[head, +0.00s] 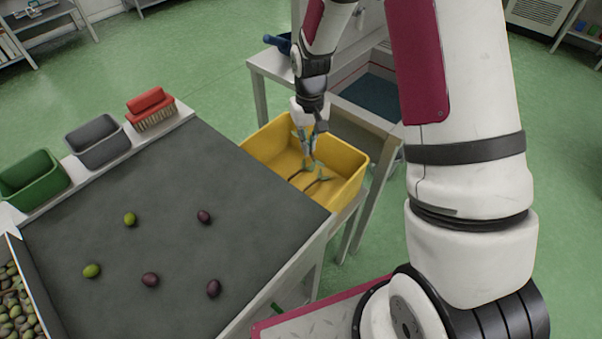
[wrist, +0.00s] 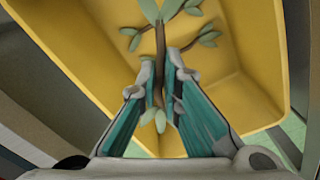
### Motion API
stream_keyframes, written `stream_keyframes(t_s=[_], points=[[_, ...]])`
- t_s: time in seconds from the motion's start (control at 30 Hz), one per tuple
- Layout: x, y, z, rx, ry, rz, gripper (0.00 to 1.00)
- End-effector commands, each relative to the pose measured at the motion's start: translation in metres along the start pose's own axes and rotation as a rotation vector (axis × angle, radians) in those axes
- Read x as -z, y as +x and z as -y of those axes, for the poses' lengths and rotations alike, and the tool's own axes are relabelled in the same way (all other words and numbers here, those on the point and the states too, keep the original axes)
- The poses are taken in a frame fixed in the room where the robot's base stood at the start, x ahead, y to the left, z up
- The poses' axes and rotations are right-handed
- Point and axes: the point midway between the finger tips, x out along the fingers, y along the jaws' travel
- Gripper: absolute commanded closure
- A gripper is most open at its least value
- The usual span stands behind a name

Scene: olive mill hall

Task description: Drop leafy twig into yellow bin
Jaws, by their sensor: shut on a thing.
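The yellow bin (head: 350,168) stands at the far right end of the dark sorting surface, and it fills most of the wrist view (wrist: 262,92). My gripper (head: 309,153) points down over the bin's opening. In the wrist view, my gripper (wrist: 160,75) is shut on the leafy twig (wrist: 160,45), whose brown stem runs between the fingertips with green leaves above and below them. The twig (head: 318,182) shows in the head view against the inside of the bin. I cannot tell whether it touches the bin floor.
Several olives lie on the dark sorting surface (head: 170,245). A green bin (head: 33,180), a grey bin (head: 95,141) and a red brush (head: 150,108) line its far left edge. A table with a basin (head: 370,95) stands behind the yellow bin. Olives fill a container (head: 18,305) at lower left.

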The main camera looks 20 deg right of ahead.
Motion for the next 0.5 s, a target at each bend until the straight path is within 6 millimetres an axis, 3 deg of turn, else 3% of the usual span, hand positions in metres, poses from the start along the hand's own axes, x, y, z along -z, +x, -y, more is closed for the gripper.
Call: stream_keyframes(t_s=[0.07, 0.1, 0.2, 0.5], points=[[-0.0001, -0.0004, 0.0, 0.0, 0.0, 0.0, 1.0], [-0.0001, -0.0004, 0.0, 0.0, 0.0, 0.0, 0.87], [-0.0001, -0.0004, 0.0, 0.0, 0.0, 0.0, 0.7], [0.0001, -0.0018, 0.0, 0.0, 0.0, 0.0, 0.7]])
